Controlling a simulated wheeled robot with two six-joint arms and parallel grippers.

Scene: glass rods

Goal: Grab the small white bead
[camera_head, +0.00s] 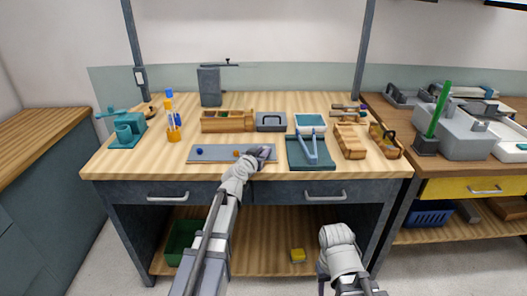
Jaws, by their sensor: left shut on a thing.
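A flat grey tray (217,158) lies near the front edge of the wooden workbench.
Right of my left gripper is a dark green tray (302,160) with a blue tool (312,145). Behind are a wooden box (229,126) and a grey case (271,122). A teal vise (125,127) and orange bottle (173,134) stand left. Front left bench top is clear.

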